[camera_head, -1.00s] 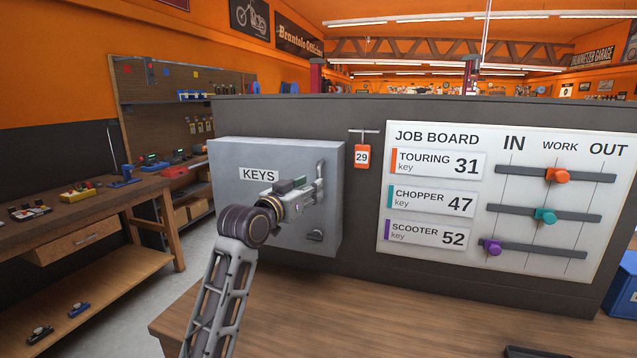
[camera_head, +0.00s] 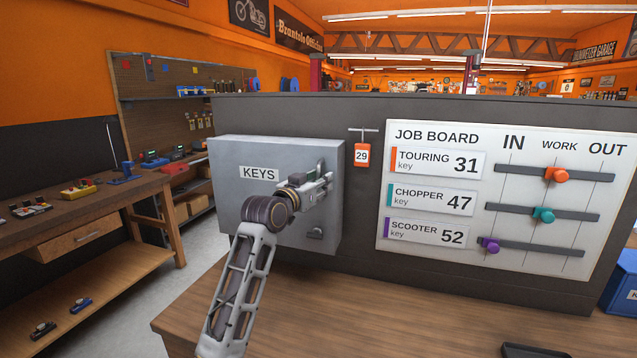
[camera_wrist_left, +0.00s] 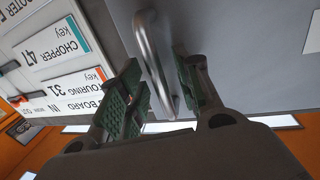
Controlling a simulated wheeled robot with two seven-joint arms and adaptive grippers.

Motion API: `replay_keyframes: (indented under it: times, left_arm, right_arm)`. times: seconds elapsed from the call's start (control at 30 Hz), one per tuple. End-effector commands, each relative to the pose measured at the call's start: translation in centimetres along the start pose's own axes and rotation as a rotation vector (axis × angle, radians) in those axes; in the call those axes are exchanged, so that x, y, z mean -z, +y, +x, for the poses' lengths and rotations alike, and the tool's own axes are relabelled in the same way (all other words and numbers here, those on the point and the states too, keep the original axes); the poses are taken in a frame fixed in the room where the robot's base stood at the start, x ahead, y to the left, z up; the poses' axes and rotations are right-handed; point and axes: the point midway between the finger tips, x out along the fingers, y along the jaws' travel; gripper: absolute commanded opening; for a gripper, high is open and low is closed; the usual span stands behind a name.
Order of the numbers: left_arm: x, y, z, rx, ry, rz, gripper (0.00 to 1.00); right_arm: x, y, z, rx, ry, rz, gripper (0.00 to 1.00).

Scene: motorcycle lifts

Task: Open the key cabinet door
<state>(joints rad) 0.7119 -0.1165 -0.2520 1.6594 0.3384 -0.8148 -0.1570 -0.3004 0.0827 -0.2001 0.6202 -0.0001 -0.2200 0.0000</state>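The grey key cabinet (camera_head: 232,210) with its KEYS label hangs on the dark panel, and its door is shut. My left gripper (camera_head: 322,178) is at the right side of the door front and covers most of the handle in the head view. In the left wrist view the metal bar handle (camera_wrist_left: 152,55) runs between the two green-padded fingers of my left gripper (camera_wrist_left: 157,90). The fingers are apart, one on each side of the bar, with gaps visible. A small latch or lock (camera_head: 315,233) sits low on the door. My right gripper is not in view.
An orange tag marked 29 (camera_head: 361,155) hangs on a hook just right of the cabinet. The job board (camera_head: 440,255) with sliders is farther right. A wooden tabletop (camera_head: 400,310) lies below, and a workbench (camera_head: 90,215) stands at the left.

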Motion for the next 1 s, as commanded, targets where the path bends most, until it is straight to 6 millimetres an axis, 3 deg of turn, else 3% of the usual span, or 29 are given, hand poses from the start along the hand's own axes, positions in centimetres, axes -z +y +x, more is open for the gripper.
replay_keyframes:
  times: [0.13,0.4,1.0]
  left_arm:
    - [0.00,0.01,0.00,0.000,0.000,0.000,0.31]
    - [0.01,0.01,-0.01,0.000,0.000,0.000,0.00]
    - [-0.03,0.03,-0.71,-0.017,0.001,0.001,0.00]
  right_arm:
    - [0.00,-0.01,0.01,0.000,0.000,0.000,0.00]
    - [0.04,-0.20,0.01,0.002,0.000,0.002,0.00]
    - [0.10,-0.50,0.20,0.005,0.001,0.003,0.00]
